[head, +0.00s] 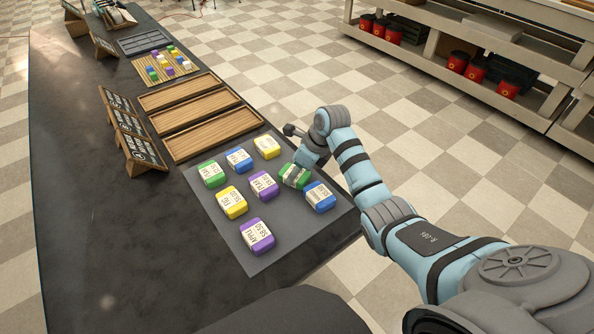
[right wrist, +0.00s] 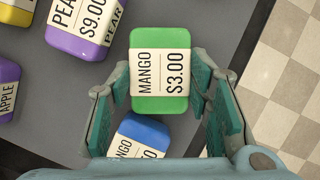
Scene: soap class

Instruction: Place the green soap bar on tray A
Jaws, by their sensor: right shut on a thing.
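A green soap bar (head: 294,177) with a white label lies at the right side of the grey mat (head: 282,236). In the right wrist view its label reads MANGO $3.00 (right wrist: 160,70). My right gripper (right wrist: 158,80) has a finger on each side of this bar and is shut on it. In the head view the hand (head: 306,158) is at the bar, and its fingers are hard to make out. Another green bar (head: 211,174) lies at the mat's left. Three wooden trays (head: 212,134) stand side by side beyond the mat; I cannot read which is A. My left gripper is not in view.
A blue bar (head: 320,196) lies close to the held bar, with a purple bar (head: 263,185) to its left. Several other soap bars lie on the mat. Dark sign cards (head: 133,130) stand left of the trays. A slatted mat (head: 165,66) with small coloured blocks lies beyond.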

